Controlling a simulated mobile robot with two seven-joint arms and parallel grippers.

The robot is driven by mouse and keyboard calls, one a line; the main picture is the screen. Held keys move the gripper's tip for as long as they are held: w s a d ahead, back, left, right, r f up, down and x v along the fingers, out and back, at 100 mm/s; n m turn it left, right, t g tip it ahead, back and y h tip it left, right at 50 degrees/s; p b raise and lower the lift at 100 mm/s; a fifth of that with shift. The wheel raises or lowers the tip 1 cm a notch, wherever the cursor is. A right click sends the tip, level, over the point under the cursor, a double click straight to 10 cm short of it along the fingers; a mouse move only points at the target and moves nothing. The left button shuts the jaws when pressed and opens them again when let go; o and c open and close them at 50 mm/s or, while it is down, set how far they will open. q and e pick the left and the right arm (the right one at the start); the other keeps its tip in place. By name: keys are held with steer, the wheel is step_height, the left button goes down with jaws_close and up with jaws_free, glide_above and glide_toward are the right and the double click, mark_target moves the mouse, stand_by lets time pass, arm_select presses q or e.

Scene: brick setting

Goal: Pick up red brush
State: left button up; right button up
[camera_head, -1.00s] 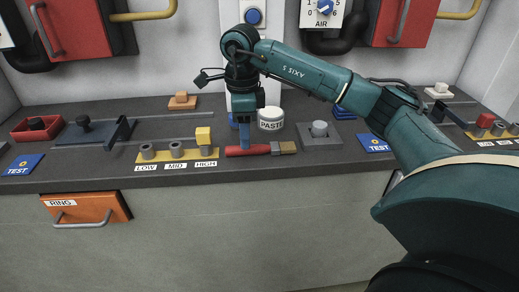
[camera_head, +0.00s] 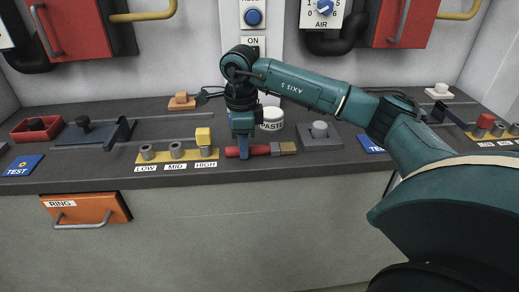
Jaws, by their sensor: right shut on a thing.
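The red brush (camera_head: 260,150) lies on the dark worktop near its front edge, with its red handle at the left and its tan bristle end at the right. My right gripper (camera_head: 244,150) points straight down over the left part of the handle and is shut on it. The fingers hide a short piece of the handle. The brush appears to rest on the worktop still. My left gripper is not in view.
A white paste jar (camera_head: 272,119) stands just behind the brush. A yellow strip with several grey posts (camera_head: 176,150) and a yellow block (camera_head: 204,137) lies to the left. A grey block with a knob (camera_head: 319,133) is at the right. An orange drawer (camera_head: 86,209) is below the worktop.

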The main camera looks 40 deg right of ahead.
jaws_close()
steer(key=shift+r, duration=0.1)
step_height(320, 180, up, 10)
steer(key=shift+p, duration=0.3)
stand_by(0.3)
